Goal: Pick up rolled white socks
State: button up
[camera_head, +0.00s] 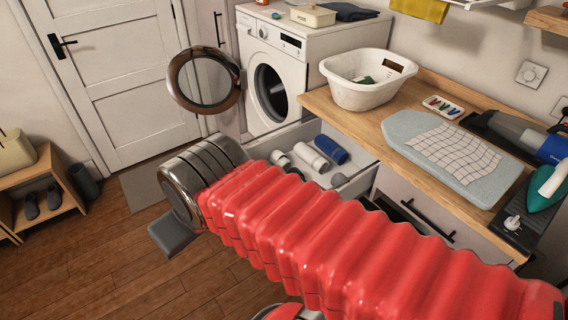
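A small pale piece (338,179) shows nearer the drawer front. My red, ribbed arm crosses the foreground and hides the near part of the drawer. Its metal end is left of the drawer. A dark grey block below that end may be part of my gripper; no fingertips show, and I cannot see anything held.
The washing machine (290,70) stands behind with its round door (204,80) swung open. The counter (345,115) on the right bears a white basket (365,92) and an ironing pad (405,130). A shoe bench (45,170) is at left. Wooden floor is clear at lower left.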

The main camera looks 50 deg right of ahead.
aim_at(277, 157)
jog(key=z, duration=0.6)
jog(key=i, duration=1)
